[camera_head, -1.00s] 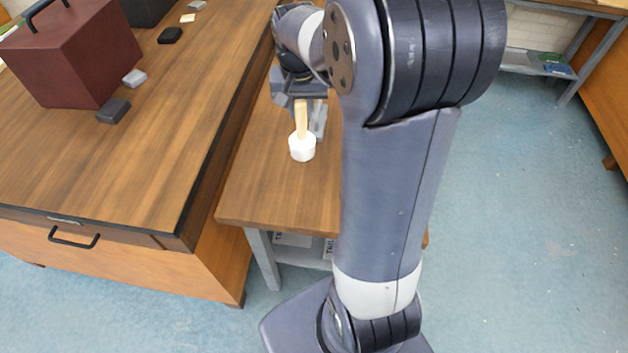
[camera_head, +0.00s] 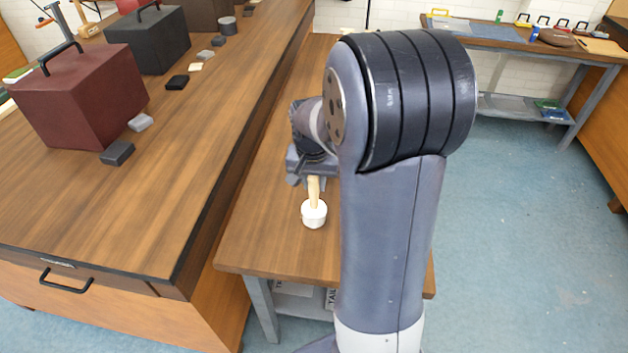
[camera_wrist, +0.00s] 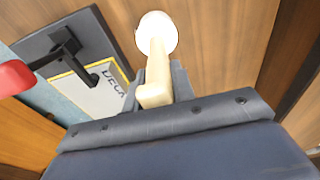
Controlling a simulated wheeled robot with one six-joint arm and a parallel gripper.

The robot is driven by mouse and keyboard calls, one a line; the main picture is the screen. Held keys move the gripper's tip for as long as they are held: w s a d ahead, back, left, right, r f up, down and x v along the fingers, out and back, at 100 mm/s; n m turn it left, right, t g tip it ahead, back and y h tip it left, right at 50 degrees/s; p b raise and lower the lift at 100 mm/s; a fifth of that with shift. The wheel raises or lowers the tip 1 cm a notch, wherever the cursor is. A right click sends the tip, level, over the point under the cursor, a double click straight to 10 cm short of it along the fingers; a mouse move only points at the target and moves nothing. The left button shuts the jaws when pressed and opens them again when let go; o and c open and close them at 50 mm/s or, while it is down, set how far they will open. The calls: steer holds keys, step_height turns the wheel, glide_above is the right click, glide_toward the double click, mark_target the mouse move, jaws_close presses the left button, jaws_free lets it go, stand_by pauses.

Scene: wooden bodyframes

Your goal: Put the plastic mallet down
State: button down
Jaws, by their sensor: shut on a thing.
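The plastic mallet has a white head (camera_head: 314,214) and a pale wooden handle (camera_head: 313,190). My gripper (camera_head: 312,178) is shut on the handle, and the head hangs out toward the front of the lower wooden bench (camera_head: 255,245). In the wrist view the mallet's handle (camera_wrist: 157,85) lies between the two grey fingers, with the white head beyond them. Whether the mallet touches the bench top cannot be told. My arm hides the right part of this bench.
A higher wooden bench (camera_head: 120,215) stands on the left with a dark red toolbox (camera_head: 80,98), a black toolbox (camera_head: 150,40) and small blocks. In the wrist view a red object (camera_wrist: 15,77) and a lettered panel (camera_wrist: 98,92) show at left. The bench front is clear.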

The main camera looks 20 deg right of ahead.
steer(key=shift+f, duration=0.1)
steer(key=c, duration=1.6)
jaws_free()
steer(key=shift+f, duration=0.1)
steer(key=shift+c, duration=0.2)
steer(key=o, duration=0.5)
steer(key=shift+c, duration=0.2)
step_height(320, 180, up, 12)
steer(key=s+a, duration=0.1)
steer(key=shift+s, duration=0.3)
